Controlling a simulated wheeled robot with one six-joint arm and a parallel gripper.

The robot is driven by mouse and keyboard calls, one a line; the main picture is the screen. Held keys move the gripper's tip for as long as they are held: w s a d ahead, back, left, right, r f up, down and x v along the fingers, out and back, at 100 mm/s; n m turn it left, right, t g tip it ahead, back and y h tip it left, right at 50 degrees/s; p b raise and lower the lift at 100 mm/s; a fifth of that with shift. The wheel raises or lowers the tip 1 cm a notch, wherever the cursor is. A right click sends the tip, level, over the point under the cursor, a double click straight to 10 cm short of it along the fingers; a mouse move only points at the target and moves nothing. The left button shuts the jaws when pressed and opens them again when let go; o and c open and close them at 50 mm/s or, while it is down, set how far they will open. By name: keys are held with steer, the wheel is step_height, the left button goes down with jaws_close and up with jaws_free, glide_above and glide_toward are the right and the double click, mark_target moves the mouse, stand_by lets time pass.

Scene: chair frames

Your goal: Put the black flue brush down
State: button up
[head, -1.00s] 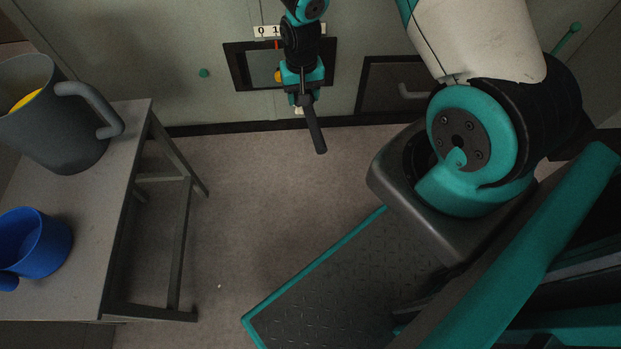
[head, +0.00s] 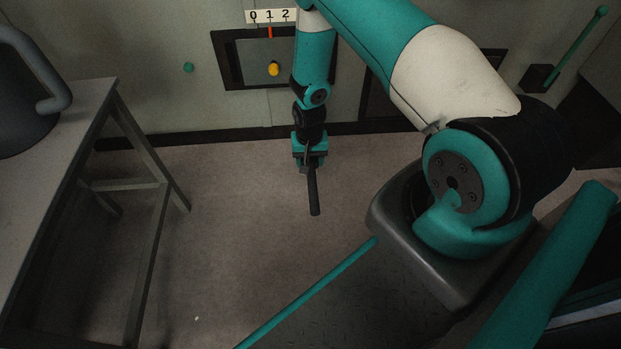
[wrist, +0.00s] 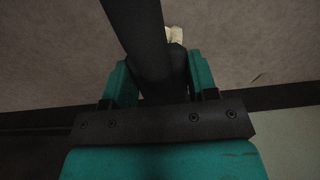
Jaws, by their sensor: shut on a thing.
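The black flue brush (head: 314,192) is held by my gripper (head: 309,167), which is shut on it. In the head view its dark shaft points down toward the viewer, above the floor. In the wrist view the brush (wrist: 140,40) runs up from between the two teal fingers of the gripper (wrist: 152,88), with a small pale part behind it. Much of the brush near the fingers is hidden, and I cannot tell its exact height above the floor.
A grey table (head: 88,105) with a dark jug (head: 22,100) stands at the left. The wall behind has a framed panel with a yellow knob (head: 274,69) and a numbered strip (head: 270,16). The floor (head: 235,215) between table and my base is clear.

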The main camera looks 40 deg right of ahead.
step_height(320, 180, down, 6)
steer(key=b, duration=0.3)
steer(key=shift+f, duration=0.1)
steer(key=o, duration=0.8)
